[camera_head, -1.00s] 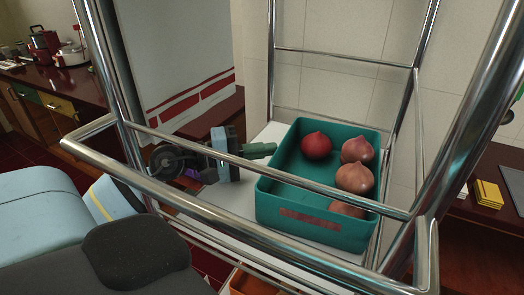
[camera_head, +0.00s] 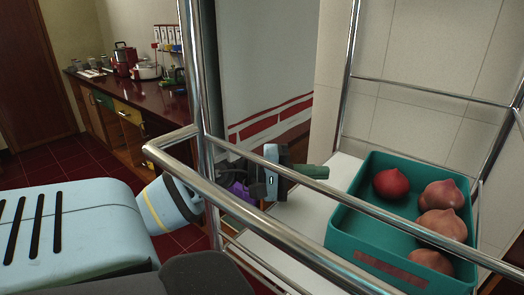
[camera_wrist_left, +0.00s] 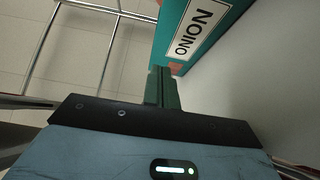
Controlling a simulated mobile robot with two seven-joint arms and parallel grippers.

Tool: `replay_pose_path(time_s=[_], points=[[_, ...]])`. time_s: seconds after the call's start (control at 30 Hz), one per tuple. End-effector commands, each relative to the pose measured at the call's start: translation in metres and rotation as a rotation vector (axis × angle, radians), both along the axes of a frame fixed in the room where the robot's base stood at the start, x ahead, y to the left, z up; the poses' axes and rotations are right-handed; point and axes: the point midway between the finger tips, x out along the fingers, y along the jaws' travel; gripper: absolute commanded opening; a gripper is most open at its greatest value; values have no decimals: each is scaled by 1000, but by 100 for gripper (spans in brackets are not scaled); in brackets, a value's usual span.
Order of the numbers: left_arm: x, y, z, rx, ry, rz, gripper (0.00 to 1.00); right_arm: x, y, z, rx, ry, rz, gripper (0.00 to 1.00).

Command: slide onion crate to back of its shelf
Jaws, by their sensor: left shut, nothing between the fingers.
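The teal onion crate (camera_head: 345,240) stands on the white shelf (camera_head: 305,215), at the right of the head view, with several round onions (camera_head: 442,194) in it. One onion (camera_head: 391,184) is redder than the others. In the left wrist view, a side of the crate (camera_wrist_left: 221,14) shows a white ONION label (camera_wrist_left: 192,28). My left gripper (camera_head: 326,172) is over the shelf, left of the crate, its green fingers shut and empty, pointing towards it. In the head view a strip of shelf shows between fingertips and crate. The fingers also show in the left wrist view (camera_wrist_left: 161,72). My right gripper is not in view.
A chrome rail (camera_head: 300,185) crosses in front of the crate and my left gripper. A chrome post (camera_head: 198,100) rises left of the gripper. A tiled wall (camera_head: 420,60) stands behind the shelf. A dark red counter (camera_head: 130,88) with appliances is at the far left.

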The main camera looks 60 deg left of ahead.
Motion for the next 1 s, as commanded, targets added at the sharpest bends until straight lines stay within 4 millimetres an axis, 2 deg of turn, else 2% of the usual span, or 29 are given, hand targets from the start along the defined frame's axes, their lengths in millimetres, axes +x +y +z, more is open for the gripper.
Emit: replay_pose_path(time_s=[0.03, 0.6, 0.8, 1.0], points=[[-6, 4, -4, -2, 5, 1, 0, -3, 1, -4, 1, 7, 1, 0], [-64, 44, -3, -1, 2, 3, 0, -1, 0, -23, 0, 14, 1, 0], [-77, 54, -1, -1, 0, 1, 0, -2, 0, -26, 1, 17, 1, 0], [-81, 56, 0, 1, -1, 0, 0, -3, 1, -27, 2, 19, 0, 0]])
